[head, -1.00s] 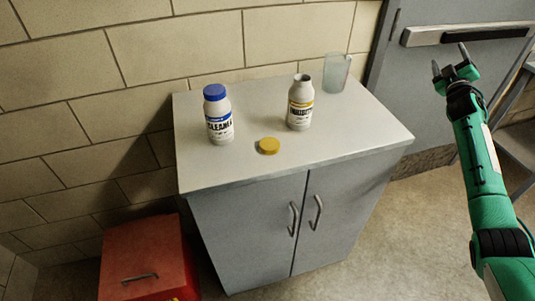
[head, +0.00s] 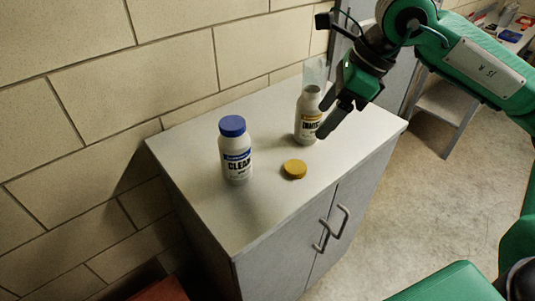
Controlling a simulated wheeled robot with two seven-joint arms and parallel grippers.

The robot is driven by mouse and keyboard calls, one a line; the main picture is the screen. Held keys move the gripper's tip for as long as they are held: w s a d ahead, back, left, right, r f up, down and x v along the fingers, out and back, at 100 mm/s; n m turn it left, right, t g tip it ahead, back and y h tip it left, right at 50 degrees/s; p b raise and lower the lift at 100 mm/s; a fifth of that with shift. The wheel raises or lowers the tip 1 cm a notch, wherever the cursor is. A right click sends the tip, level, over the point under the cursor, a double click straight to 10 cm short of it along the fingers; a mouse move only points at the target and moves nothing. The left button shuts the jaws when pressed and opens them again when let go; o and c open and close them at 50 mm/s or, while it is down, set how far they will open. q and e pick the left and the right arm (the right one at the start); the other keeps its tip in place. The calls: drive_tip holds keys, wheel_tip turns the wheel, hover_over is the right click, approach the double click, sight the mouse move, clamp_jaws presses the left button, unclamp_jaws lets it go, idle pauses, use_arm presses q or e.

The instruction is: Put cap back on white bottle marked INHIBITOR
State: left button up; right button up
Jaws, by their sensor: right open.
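The white bottle marked INHIBITOR (head: 305,128) stands upright and uncapped on the cabinet top, its dark open neck showing. A yellow cap (head: 294,168) lies flat on the cabinet top in front of it, apart from the bottle. My right gripper (head: 326,115) is open, with its dark fingers pointing down and left at the right side of the INHIBITOR bottle. It covers part of the bottle's right edge; I cannot tell whether it touches. Nothing shows between the fingers. My left gripper is not in view.
A white CLEANER bottle (head: 236,155) with a blue cap stands left of the yellow cap. A clear cup (head: 316,72) behind the INHIBITOR bottle is partly hidden by my right gripper. The grey cabinet's (head: 215,222) front top is free. A brick wall stands behind.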

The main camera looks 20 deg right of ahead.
drive_tip(key=shift+s+d+f+h, duration=0.3)
drive_tip(key=shift+f+h, duration=0.05)
drive_tip(key=shift+h, duration=0.05)
approach(295, 166)
drive_tip(key=shift+x, duration=1.1)
drive_tip(key=shift+a+f, duration=0.25)
drive_tip(key=shift+d+x, duration=0.2)
drive_tip(key=shift+x, duration=2.45)
drive_tip(key=shift+w, duration=0.1)
